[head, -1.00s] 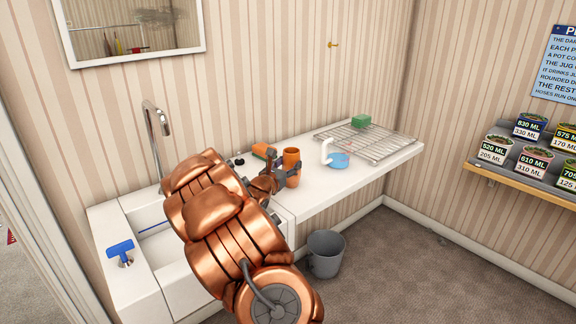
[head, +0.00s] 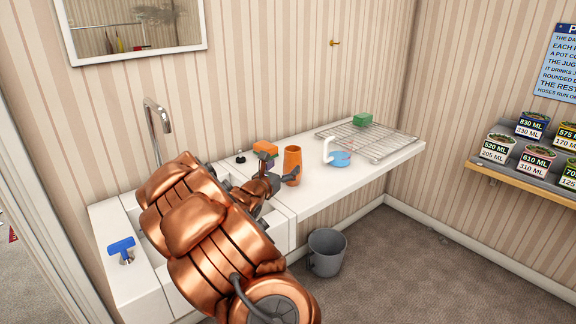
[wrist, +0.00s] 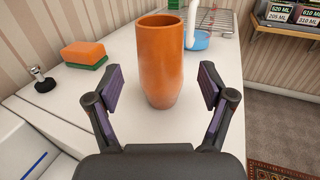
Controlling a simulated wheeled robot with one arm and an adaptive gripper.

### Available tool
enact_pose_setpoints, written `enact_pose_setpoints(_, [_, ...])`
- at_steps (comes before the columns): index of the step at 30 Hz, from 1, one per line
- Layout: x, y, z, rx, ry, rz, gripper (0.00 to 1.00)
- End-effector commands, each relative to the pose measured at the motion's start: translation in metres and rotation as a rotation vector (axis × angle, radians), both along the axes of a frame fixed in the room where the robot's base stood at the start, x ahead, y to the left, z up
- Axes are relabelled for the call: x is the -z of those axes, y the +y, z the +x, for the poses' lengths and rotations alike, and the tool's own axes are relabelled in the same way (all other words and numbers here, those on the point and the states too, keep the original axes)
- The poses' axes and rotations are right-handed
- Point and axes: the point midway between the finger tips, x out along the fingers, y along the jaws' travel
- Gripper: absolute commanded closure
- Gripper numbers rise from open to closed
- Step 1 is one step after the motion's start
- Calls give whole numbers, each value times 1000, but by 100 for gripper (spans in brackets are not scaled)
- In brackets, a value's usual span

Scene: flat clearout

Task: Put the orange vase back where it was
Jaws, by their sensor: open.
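The orange vase (head: 292,163) stands upright on the white counter just beyond my gripper (head: 280,170). In the wrist view the vase (wrist: 160,62) is centred ahead of the fingers, with its open top showing. My gripper (wrist: 160,100) is open, one finger to each side of the vase's lower part. There is visible space between each finger pad and the vase, and nothing is held.
An orange and green sponge (wrist: 84,54) and a small plug-like item (wrist: 42,80) lie left of the vase. Right of it are a blue and white jug (head: 340,158) and a wire rack (head: 385,144). A grey bucket (head: 326,253) stands on the floor below the counter.

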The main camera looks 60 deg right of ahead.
Motion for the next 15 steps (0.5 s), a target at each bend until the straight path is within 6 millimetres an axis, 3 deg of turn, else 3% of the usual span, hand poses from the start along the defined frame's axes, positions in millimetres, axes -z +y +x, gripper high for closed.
enact_pose_setpoints(6, [1,35,-3,-3,1,0,19])
enact_pose_setpoints(15, [0,68,-7,-3,-2,-1,19])
